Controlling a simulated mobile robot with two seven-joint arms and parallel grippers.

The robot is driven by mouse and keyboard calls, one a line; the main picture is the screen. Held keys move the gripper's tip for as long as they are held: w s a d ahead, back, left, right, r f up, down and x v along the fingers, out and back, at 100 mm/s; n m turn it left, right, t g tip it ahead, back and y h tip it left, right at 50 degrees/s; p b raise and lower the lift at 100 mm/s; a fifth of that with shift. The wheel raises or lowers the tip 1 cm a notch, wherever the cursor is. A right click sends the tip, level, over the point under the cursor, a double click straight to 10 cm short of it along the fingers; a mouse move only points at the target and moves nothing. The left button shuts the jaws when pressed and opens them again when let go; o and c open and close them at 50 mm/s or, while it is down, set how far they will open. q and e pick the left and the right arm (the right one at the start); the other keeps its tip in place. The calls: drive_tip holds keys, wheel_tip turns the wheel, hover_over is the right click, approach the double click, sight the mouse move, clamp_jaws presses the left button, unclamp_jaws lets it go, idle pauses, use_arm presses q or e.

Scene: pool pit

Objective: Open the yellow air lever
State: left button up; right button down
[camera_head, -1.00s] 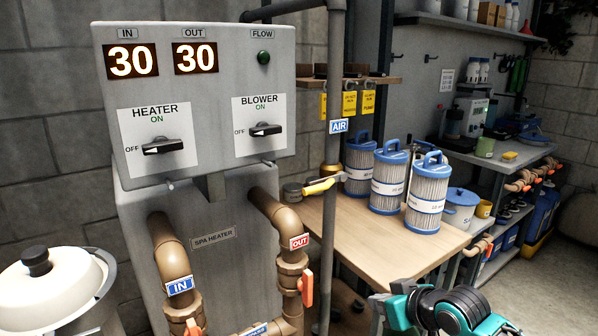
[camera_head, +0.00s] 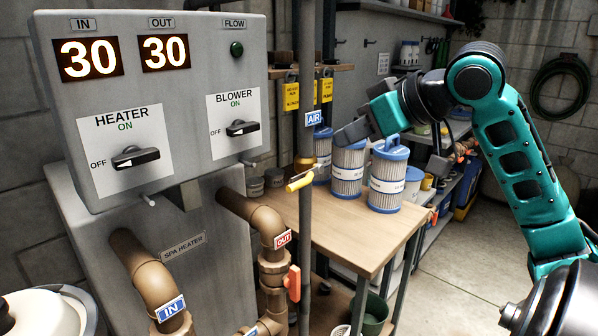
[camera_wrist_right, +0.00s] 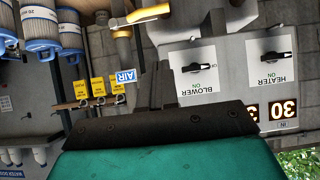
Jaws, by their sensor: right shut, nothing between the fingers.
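The yellow air lever (camera_head: 300,181) sits on the vertical grey pipe below the blue AIR tag (camera_head: 314,118), sticking out sideways across the pipe. It also shows upside down at the top of the right wrist view (camera_wrist_right: 148,13). My right gripper (camera_head: 345,133) is shut and empty, in front of the blue-capped filters, right of the pipe and higher than the lever in the head view. Its dark fingers (camera_wrist_right: 155,88) point towards the pipe and heater panel in the wrist view, apart from the lever. My left gripper is out of view.
The grey spa heater (camera_head: 170,110) with its switches stands left of the pipe. A brown OUT pipe with an orange valve handle (camera_head: 293,283) is below. Blue-capped filters (camera_head: 386,178) stand on the wooden table (camera_head: 345,240). Shelves line the right wall.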

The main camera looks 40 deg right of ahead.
approach(292, 181)
drive_tip(key=w+r, duration=0.2)
drive_tip(key=w, duration=0.1)
drive_tip(key=f, duration=0.1)
drive_tip(key=w+f, duration=0.1)
drive_tip(key=f, duration=0.2)
drive_tip(key=shift+w+a+f, duration=0.15)
drive_tip(key=shift+a+f, duration=0.1)
drive_tip(key=shift+f, duration=0.1)
drive_tip(key=shift+f, duration=0.1)
idle(0.4)
